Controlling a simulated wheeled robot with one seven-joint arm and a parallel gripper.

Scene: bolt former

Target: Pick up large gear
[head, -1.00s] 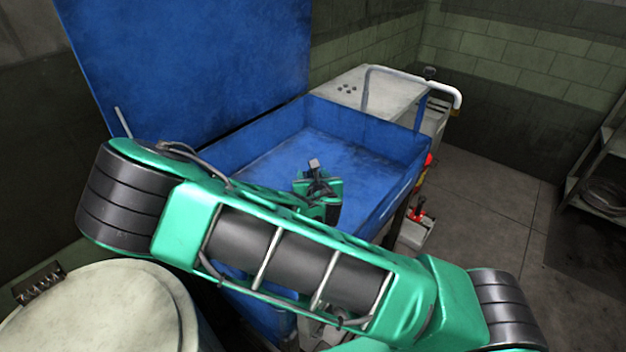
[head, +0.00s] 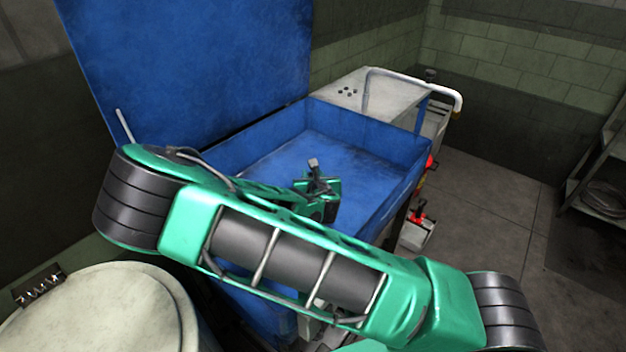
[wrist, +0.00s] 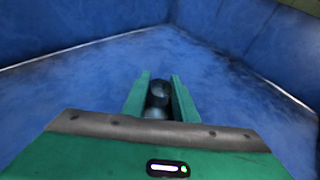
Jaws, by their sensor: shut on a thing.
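My gripper (wrist: 159,86) is shut on a dark, rounded metal part, the large gear (wrist: 157,100), which sits between the two green fingers in the wrist view. Its teeth cannot be made out, and the fingers hide much of it. In the head view my gripper end (head: 318,186) is over the inside of the blue basin, and my own arm crosses in front. The gear cannot be told apart there. The wrist view does not settle how far the gear is from the basin floor.
The blue basin (head: 395,145) has raised walls and a tall blue lid panel (head: 200,65) behind it. Its visible floor is bare. A grey cart with a white handle (head: 412,78) stands beyond it. A pale round drum (head: 105,315) is at the lower left.

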